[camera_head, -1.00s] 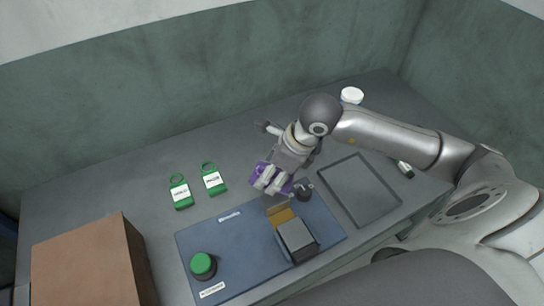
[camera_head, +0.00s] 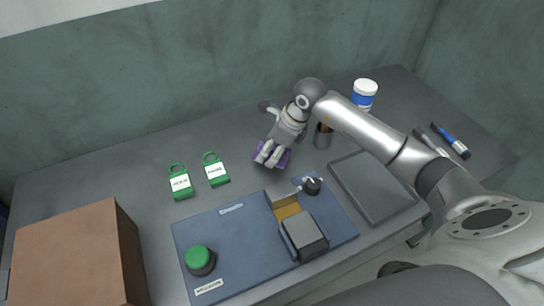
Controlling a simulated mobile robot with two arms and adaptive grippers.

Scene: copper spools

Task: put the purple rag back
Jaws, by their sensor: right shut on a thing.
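The purple rag (camera_head: 284,159) is bunched in the fingers of my right gripper (camera_head: 270,155), which is shut on it. The gripper points down over the grey table, just behind the blue mat (camera_head: 222,240). I cannot tell whether the rag touches the table. The fingers hide part of the rag. My left gripper does not show.
Two green tags (camera_head: 180,184) (camera_head: 216,171) lie left of the gripper. The mat bears a green-topped jar (camera_head: 200,261), a dark box (camera_head: 303,236) and a black knob (camera_head: 312,186). A grey tray (camera_head: 371,188), a white-and-blue tub (camera_head: 364,94) and a brown box (camera_head: 75,258) stand around.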

